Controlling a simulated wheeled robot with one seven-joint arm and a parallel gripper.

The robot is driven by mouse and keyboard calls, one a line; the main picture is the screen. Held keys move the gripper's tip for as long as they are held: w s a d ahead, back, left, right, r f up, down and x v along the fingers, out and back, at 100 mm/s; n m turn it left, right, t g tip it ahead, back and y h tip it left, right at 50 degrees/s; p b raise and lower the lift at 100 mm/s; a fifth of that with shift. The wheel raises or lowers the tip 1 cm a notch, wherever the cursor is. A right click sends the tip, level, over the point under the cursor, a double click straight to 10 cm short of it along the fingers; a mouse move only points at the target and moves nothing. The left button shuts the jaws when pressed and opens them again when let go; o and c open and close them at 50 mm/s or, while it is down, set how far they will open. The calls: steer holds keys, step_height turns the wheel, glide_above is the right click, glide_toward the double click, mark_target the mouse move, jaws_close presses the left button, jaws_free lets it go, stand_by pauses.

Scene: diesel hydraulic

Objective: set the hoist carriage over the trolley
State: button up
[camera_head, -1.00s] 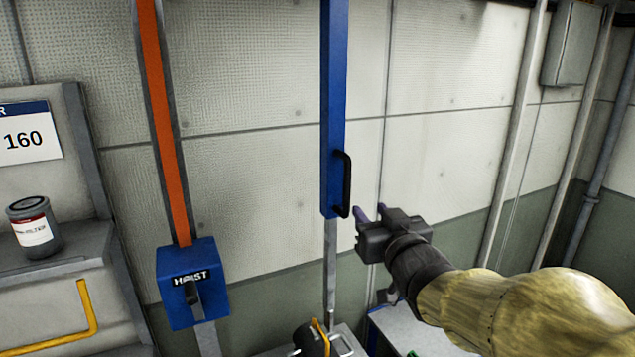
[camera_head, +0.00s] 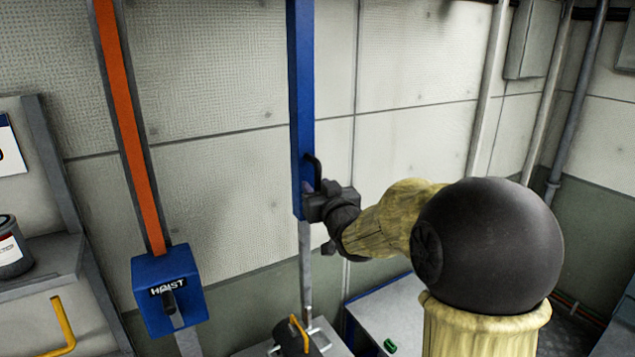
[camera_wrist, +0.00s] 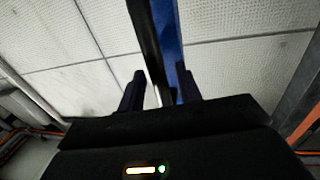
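A blue vertical bar (camera_head: 301,110) with a black handle (camera_head: 315,172) stands in front of the wall, apparently part of the hoist carriage. My gripper (camera_head: 310,196) is at the handle's lower end. In the wrist view, my two fingers (camera_wrist: 160,88) are apart, and the black handle (camera_wrist: 150,45) runs up between them with the blue bar (camera_wrist: 169,35) behind. I cannot tell whether the fingers touch the handle. Below are a black cylinder (camera_head: 294,338) with a yellow strip and a white-topped unit (camera_head: 385,308); which one is the trolley is unclear.
A blue box labelled HOIST (camera_head: 168,290) with a black lever hangs under an orange post (camera_head: 126,120) at left. A grey shelf (camera_head: 45,262) holds a canister (camera_head: 10,250). A green item (camera_head: 390,346) lies on the white top. Pipes line the right wall.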

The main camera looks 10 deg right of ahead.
steer(key=shift+w, duration=0.3)
jaws_close()
